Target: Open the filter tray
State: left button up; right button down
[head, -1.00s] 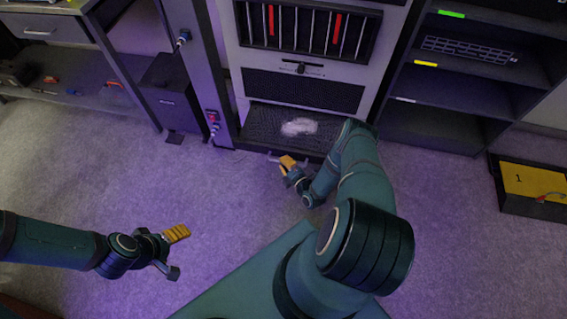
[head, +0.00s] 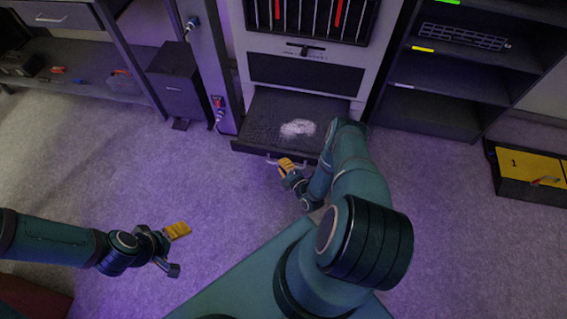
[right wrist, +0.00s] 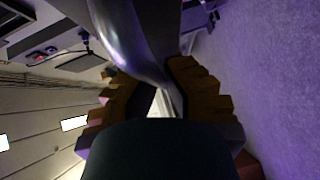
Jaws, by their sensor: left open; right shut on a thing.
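The filter tray (head: 262,118) is a dark mesh drawer low in the grey cabinet, standing partly out, with a pale dusty patch on its mesh. Its metal handle (head: 272,160) is on the front edge. My right gripper (head: 287,164) is at the handle; in the right wrist view its orange-brown fingers (right wrist: 155,95) are shut on the shiny curved handle bar (right wrist: 135,40). My left gripper (head: 176,249) is open and empty above the carpet at the lower left, well away from the tray.
A slotted panel with red strips (head: 310,15) is above the tray. A dark bin (head: 181,85) stands left of the cabinet and open shelves (head: 440,90) stand right. A box with a yellow panel (head: 530,165) is on the floor at right. The carpet in front is clear.

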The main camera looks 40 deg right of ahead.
jog(key=shift+a, duration=0.35)
jog(key=c, duration=1)
grip_release()
jog(key=shift+d, duration=0.15)
jog(key=s, duration=0.4)
jog(key=s+r, duration=0.1)
jog(key=s, duration=0.3)
jog(key=s+a, duration=0.1)
jog(key=s, duration=0.3)
jog(key=shift+r, duration=0.35)
